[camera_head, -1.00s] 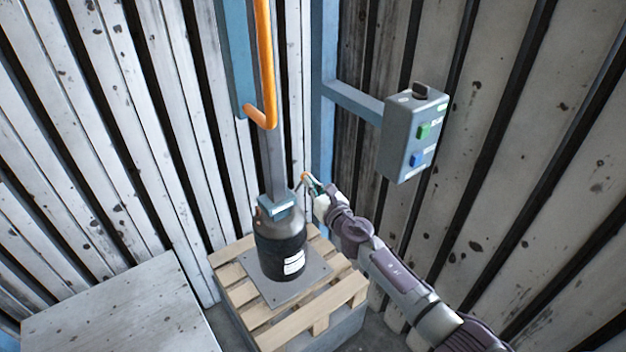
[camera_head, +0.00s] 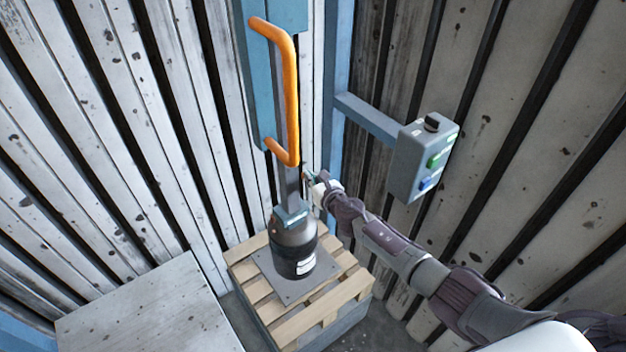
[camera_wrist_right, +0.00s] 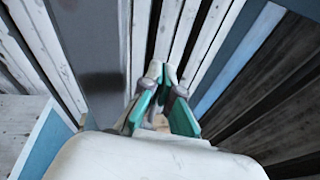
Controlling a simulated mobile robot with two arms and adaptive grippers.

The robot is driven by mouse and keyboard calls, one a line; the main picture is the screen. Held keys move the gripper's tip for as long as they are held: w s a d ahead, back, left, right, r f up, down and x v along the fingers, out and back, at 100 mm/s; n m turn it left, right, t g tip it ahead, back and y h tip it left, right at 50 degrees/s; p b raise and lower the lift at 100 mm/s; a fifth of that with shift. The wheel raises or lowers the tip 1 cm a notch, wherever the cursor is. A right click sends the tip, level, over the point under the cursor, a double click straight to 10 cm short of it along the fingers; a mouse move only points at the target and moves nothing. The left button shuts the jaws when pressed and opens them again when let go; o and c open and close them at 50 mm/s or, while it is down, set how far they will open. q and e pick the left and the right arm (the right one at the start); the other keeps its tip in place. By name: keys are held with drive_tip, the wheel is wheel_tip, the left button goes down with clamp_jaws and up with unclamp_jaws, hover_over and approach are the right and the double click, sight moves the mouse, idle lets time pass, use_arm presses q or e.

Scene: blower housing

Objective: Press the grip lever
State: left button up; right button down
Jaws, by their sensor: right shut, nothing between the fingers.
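A long orange bent handle (camera_head: 289,90) is mounted on a blue upright (camera_head: 263,95). I cannot tell a separate grip lever apart from it. My right gripper (camera_head: 309,180) is just right of the post, below the handle's lower end, with no clear contact seen. In the right wrist view its green-padded fingers (camera_wrist_right: 167,77) are shut with nothing between the tips. My left gripper is not in view.
The plate lies on a wooden pallet (camera_head: 335,301). A grey control box (camera_head: 413,165) with green and blue buttons hangs on a blue arm at right, above my right arm. A pale box top (camera_head: 145,312) is at lower left. Slatted walls close in both sides.

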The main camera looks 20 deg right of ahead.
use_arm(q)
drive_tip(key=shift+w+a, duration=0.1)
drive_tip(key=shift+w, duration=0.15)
use_arm(e)
drive_tip(key=shift+w+a+r, duration=0.2)
drive_tip(key=shift+w, duration=0.3)
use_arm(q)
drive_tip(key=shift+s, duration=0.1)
use_arm(e)
drive_tip(key=shift+d, duration=0.1)
